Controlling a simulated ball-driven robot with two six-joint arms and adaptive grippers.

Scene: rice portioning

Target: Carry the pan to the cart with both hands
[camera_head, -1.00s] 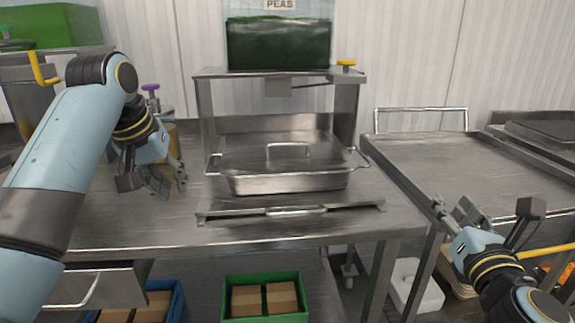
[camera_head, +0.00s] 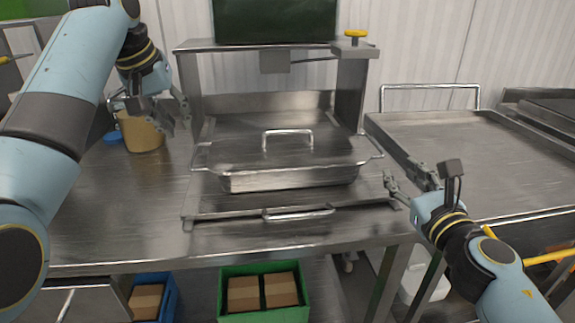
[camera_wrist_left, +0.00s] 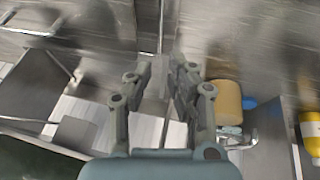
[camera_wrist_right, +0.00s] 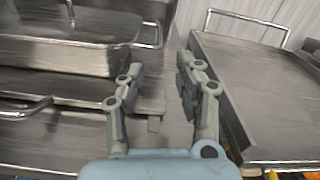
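The pan (camera_head: 290,178) is a lidded steel pan with a loop handle on top and a handle at each end. It sits on a steel tray under the dispenser frame; part of it also shows in the right wrist view (camera_wrist_right: 70,50). The cart (camera_head: 480,150), flat-topped with a rail at the back, stands to the right of the table. My left gripper (camera_head: 172,112) is open and empty, above and left of the pan. My right gripper (camera_head: 405,182) is open and empty, right of the pan, near its right end handle (camera_head: 372,152) but apart from it.
A dispenser frame (camera_head: 185,85) with a dark green bin (camera_head: 275,20) rises behind the pan. A tan container (camera_head: 140,132) stands at the left. A green crate (camera_head: 264,315) and a blue crate (camera_head: 168,300) with boxes sit below. The cart top is clear; a gap separates table and cart.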

